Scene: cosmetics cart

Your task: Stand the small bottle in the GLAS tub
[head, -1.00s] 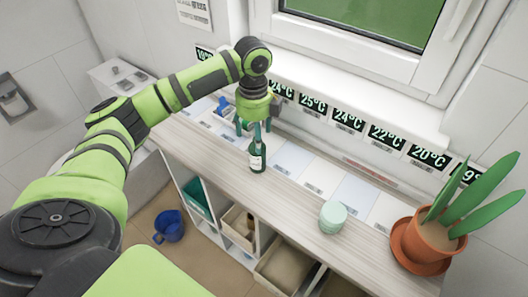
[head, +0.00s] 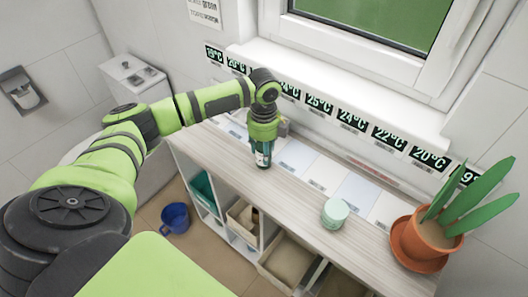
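The small bottle (head: 263,160), dark green with a white label, stands upright on the wooden cart top. My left gripper (head: 262,148) points down over it, with its fingers around the bottle's neck and upper part. The fingers and neck overlap, so I cannot tell whether they are shut on it. Tubs sit in the compartments below the top: a teal one (head: 203,188), a beige one (head: 236,219) with a dark item in it, and a larger beige one (head: 289,262). No GLAS lettering is readable. My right gripper is out of view.
A mint-green jar (head: 334,213) stands right of the bottle. A potted plant (head: 428,240) fills the right end. Temperature signs (head: 351,120) line the back wall under the window sill. A blue bucket (head: 175,218) is on the floor.

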